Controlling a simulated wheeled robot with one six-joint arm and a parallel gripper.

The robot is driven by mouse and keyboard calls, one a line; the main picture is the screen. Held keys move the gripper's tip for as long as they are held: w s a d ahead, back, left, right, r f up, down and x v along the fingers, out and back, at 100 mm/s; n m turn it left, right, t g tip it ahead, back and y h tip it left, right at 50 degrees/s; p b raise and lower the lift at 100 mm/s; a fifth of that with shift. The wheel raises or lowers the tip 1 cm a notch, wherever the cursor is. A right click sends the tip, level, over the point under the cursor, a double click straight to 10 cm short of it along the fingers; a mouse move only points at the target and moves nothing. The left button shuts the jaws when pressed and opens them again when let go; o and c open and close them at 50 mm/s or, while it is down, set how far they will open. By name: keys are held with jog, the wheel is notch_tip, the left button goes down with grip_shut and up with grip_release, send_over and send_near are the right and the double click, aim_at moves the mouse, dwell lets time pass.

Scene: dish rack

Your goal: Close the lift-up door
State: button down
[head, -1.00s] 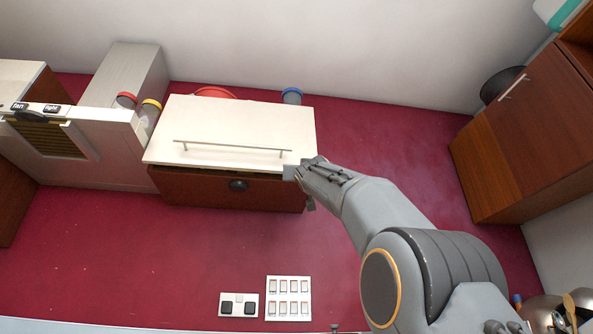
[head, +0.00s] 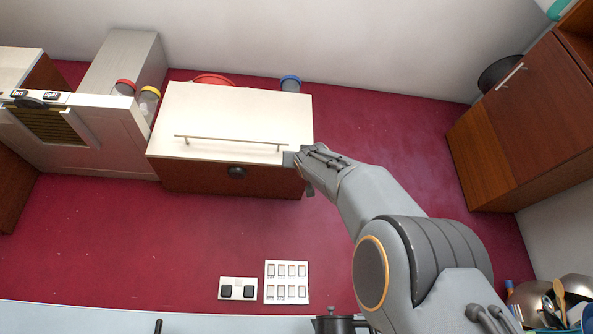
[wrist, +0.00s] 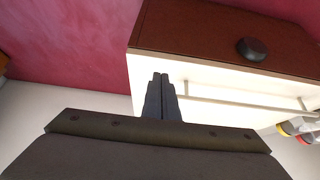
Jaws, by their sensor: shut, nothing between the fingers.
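The lift-up door (head: 235,115) is the cream front of the wall cabinet, with a long bar handle (head: 230,140) along its lower edge. The door lies flush or almost flush with the cabinet's brown underside (head: 200,178); a small gap cannot be ruled out. My gripper (head: 287,158) is at the door's lower right corner, with its fingers shut and empty. In the wrist view the fingers (wrist: 161,82) overlap the cream door (wrist: 215,80) beside one end of the handle (wrist: 250,102). Whether they touch the door is unclear.
A round dark knob or lamp (head: 237,172) is on the underside. A range hood (head: 85,135) and jars (head: 149,98) stand to the left. A red bowl (head: 212,79) and blue-lidded jar (head: 290,83) show above the cabinet. Wall switches (head: 286,282) are below. Brown cabinet (head: 540,130) at right.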

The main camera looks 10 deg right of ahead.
notch_tip(320, 180, down, 10)
jog(key=s+b, duration=0.1)
jog(key=b, duration=0.9)
jog(key=shift+s+a+r, duration=0.15)
jog(key=shift+s+a, duration=0.05)
jog(key=shift+s, duration=0.1)
